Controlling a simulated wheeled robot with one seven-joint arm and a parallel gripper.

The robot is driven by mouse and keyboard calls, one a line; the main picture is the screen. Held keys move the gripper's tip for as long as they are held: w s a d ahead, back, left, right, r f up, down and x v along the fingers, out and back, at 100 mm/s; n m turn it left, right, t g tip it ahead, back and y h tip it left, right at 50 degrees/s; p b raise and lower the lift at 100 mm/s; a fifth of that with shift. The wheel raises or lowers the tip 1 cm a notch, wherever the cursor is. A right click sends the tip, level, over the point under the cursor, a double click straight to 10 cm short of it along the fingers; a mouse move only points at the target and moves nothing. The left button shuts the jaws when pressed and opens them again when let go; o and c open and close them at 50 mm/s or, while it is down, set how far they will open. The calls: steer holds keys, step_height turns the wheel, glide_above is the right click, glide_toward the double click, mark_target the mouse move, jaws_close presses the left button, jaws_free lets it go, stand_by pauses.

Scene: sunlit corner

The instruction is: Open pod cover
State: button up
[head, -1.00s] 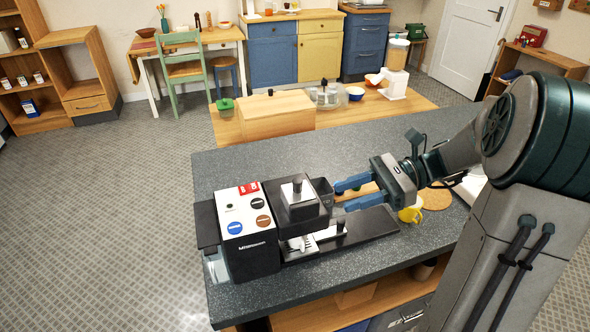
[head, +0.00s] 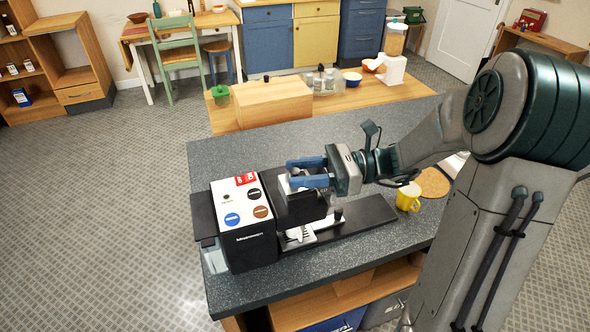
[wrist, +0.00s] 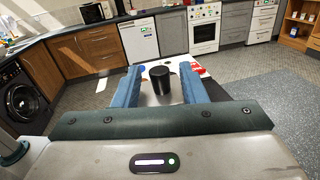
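The coffee machine (head: 247,243) stands on the dark worktop, white on top with coloured round buttons. Its black head block (head: 296,207) carries the pod cover, whose silver plate and dark knob are mostly hidden by my gripper (head: 292,172) in the head view. In the wrist view the black knob (wrist: 160,80) stands upright on the silver plate between my two blue fingers (wrist: 160,70). The fingers are open, one on each side of the knob, with a gap showing on both sides. The pod cover looks closed.
A yellow mug (head: 408,197) and a round cork mat (head: 433,183) are to the right on the dark worktop (head: 230,160). A wooden bread box (head: 272,103) stands on the wooden table behind. The worktop behind the machine is clear.

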steer(key=shift+a, duration=0.8)
jaws_close()
steer(key=shift+w+a+r+p, duration=0.1)
steer(key=shift+w+a+p, duration=0.3)
steer(key=shift+w, duration=0.7)
steer(key=shift+w+a+f+p, duration=0.1)
steer(key=shift+w+a+p, duration=0.1)
steer(key=shift+w+p, duration=0.6)
steer(key=shift+w+a+r+p, duration=0.1)
steer(key=shift+w+a+p, duration=0.2)
steer(key=shift+w, duration=1.05)
steer(key=shift+c, duration=1.6)
jaws_free()
steer(key=o, duration=0.3)
steer(key=shift+w, duration=0.2)
steer(key=shift+s, duration=0.1)
